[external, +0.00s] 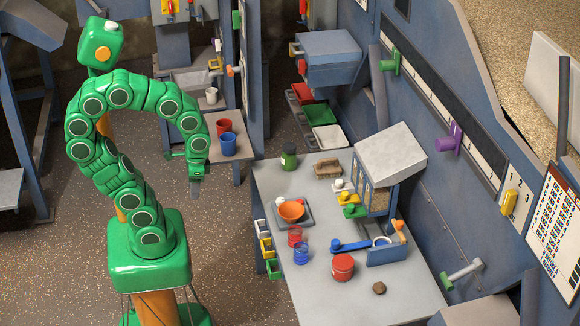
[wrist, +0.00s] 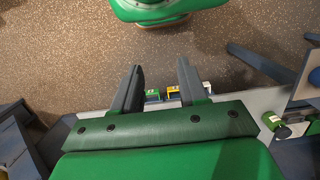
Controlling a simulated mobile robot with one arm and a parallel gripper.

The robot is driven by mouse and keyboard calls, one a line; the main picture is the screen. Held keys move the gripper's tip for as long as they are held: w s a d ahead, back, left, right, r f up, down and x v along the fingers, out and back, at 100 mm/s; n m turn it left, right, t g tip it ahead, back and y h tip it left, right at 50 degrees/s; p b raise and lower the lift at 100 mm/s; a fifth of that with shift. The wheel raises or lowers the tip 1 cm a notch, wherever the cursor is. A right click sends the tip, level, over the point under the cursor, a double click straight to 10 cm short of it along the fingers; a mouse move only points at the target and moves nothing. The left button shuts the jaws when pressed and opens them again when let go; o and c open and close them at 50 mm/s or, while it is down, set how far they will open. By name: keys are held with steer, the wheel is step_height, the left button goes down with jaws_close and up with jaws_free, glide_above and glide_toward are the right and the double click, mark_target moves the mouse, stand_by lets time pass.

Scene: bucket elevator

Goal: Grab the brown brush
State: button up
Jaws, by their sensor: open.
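The brown brush (external: 328,168) lies flat near the back edge of the grey table (external: 269,176), between a dark green jar (external: 289,158) and the grey box-topped unit. My gripper (external: 195,190) hangs pointing down, left of the table and well apart from the brush. In the wrist view my gripper (wrist: 159,75) has its two dark fingers spread with nothing held between them. I cannot see the brush in the wrist view.
A grey box-topped unit (external: 377,153) rises right of the brush. Red and blue cups (external: 228,145) stand on a side shelf.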

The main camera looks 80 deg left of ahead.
steer(key=shift+c, duration=1.1)
steer(key=shift+w, duration=0.1)
